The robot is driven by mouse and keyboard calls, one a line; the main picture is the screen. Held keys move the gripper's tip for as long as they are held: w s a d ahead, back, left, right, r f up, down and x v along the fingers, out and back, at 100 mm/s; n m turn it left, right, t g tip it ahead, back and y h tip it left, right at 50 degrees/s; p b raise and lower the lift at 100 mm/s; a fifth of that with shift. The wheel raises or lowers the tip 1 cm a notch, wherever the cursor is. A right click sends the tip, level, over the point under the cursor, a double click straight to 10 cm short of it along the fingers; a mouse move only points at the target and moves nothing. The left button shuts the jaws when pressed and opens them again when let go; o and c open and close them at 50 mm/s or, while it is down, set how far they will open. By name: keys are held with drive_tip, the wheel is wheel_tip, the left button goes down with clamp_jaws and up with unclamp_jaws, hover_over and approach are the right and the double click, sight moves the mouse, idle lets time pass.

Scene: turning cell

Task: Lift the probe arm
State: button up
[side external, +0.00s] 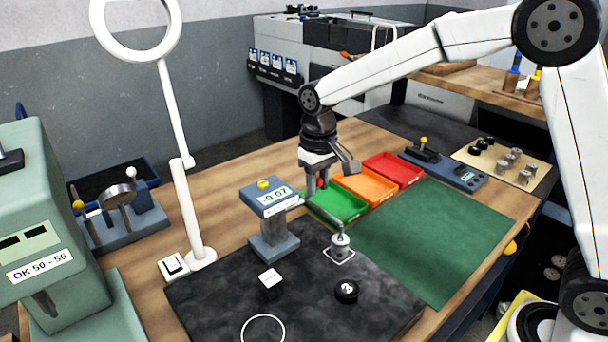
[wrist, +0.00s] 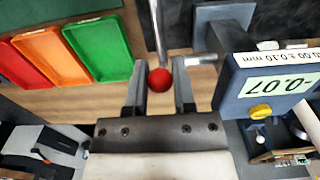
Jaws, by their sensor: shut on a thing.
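The gauge (side external: 270,215) is a blue-grey stand with a display reading -0.07 and a yellow button. Its display also shows in the wrist view (wrist: 280,90). The probe arm (side external: 325,221) is a thin metal rod; in the wrist view it runs up from a red ball (wrist: 159,79). Its far end is close over a small metal part (side external: 340,247) in a white square outline; I cannot tell if they touch. My gripper (side external: 318,190) is shut on the red ball, which sits between both fingers in the wrist view (wrist: 160,68).
Green (side external: 340,207), orange (side external: 372,189) and red (side external: 398,170) trays lie behind my gripper. A lamp post (side external: 185,210) rises at left. The green mat (side external: 430,240) is clear.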

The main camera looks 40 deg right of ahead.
drive_tip(key=shift+w+r, duration=0.1)
drive_tip(key=shift+w, duration=0.15)
drive_tip(key=shift+w+r, duration=0.15)
drive_tip(key=shift+w, duration=0.2)
drive_tip(key=shift+w+r, duration=0.15)
drive_tip(key=shift+w, duration=0.15)
drive_tip(key=shift+w+r, duration=0.15)
drive_tip(key=shift+w, duration=0.6)
idle(0.4)
drive_tip(key=shift+w, duration=0.7)
